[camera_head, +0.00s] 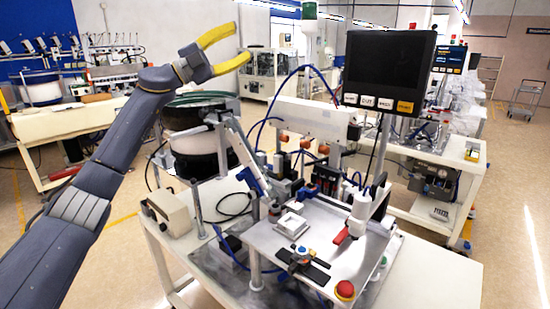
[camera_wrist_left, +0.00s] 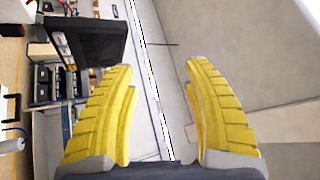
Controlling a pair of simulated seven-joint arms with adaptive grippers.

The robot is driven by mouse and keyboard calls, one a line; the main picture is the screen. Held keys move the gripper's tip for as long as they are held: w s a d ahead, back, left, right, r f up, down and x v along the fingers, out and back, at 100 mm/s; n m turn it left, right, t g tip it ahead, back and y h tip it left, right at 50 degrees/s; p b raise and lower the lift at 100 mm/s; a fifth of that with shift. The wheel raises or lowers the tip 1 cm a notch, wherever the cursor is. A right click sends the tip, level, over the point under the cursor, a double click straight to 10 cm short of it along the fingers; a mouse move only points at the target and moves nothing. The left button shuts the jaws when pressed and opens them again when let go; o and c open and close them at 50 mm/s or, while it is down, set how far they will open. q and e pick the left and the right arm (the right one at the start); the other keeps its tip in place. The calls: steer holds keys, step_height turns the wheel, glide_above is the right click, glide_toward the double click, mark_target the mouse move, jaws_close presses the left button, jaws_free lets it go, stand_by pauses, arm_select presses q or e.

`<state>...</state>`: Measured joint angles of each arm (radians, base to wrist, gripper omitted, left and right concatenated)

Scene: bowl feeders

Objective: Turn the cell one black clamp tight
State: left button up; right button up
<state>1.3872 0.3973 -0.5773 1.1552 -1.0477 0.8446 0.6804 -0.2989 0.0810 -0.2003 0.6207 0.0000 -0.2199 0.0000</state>
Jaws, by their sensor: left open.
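A black clamp-like bar with a small knob (camera_head: 302,264) sits at the front of the metal plate (camera_head: 290,240) on the nearest cell in the head view. I cannot tell for sure that it is the cell one clamp. My left gripper (camera_head: 241,46) is open and empty, raised high at the upper left, well above and apart from the clamp. In the left wrist view its two yellow fingers (camera_wrist_left: 160,68) are spread with nothing between them. The clamp cannot be made out in the left wrist view. My right gripper is not in view.
A black monitor (camera_head: 388,70) stands above the cell's right side. A round bowl feeder (camera_head: 198,140) is behind the cell at left. A red-handled part (camera_head: 340,237) and a red button (camera_head: 345,289) are near the clamp. The white tabletop (camera_head: 440,280) is clear at right.

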arm_select(q)
steer(key=s+d+f+m+g+y, duration=0.1)
steer(key=s+d+f+g+y, duration=0.25)
steer(key=d+f, duration=0.5)
steer(key=s+d+f+m+g+y, duration=0.2)
steer(key=d+f+g+y, duration=0.25)
steer(key=d+f, duration=0.4)
steer(key=n+y, duration=0.5)
steer(key=y, duration=0.8)
glide_above(275, 206)
step_height(275, 206, down, 11)
step_height(275, 206, down, 16)
steer(key=shift+d+f, duration=0.1)
steer(key=shift+c, duration=0.2)
jaws_close()
